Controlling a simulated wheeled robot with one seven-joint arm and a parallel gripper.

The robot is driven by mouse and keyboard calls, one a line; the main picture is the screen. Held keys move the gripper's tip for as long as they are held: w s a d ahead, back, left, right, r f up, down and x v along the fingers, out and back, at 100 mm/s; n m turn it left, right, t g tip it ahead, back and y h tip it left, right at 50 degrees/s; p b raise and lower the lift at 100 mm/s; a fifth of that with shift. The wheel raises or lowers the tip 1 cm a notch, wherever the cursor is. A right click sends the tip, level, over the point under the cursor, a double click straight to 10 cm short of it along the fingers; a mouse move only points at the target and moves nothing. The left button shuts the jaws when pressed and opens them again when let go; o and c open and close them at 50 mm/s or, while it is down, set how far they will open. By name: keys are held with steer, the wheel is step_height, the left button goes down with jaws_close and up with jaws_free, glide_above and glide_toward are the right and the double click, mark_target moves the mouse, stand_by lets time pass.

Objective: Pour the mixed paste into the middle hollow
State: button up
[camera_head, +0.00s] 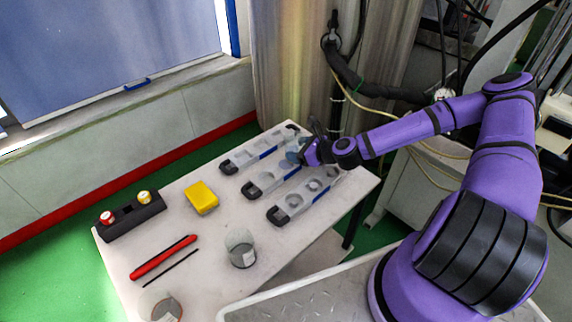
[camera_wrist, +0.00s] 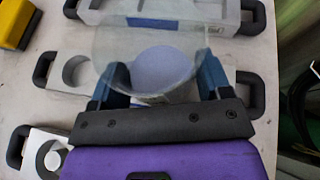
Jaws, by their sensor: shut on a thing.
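My gripper (camera_head: 298,153) is shut on a clear cup (camera_head: 292,146) above the table's far right part. In the wrist view the gripper (camera_wrist: 162,82) has one blue finger on each side of the cup (camera_wrist: 120,42). Pale bluish paste (camera_wrist: 158,70) seems to show through its wall. Three moulds lie side by side: a far one (camera_head: 240,159), a middle one (camera_head: 266,181) and a near one (camera_head: 300,199). The cup is over the middle mould (camera_wrist: 62,88) in the wrist view and hides its centre. A round hollow (camera_wrist: 76,70) shows at its left end.
On the white table (camera_head: 205,255) stand an empty-looking clear beaker (camera_head: 240,250), another container (camera_head: 160,306), a yellow block (camera_head: 201,198) and a black rack (camera_head: 130,217) with two capped bottles. A red tool (camera_head: 163,258) and thin black rod (camera_head: 170,268) lie at the front left.

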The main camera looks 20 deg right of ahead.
steer(key=shift+a, duration=0.1)
stand_by(0.4)
steer(key=shift+r, duration=1.95)
steer(key=shift+m, duration=0.4)
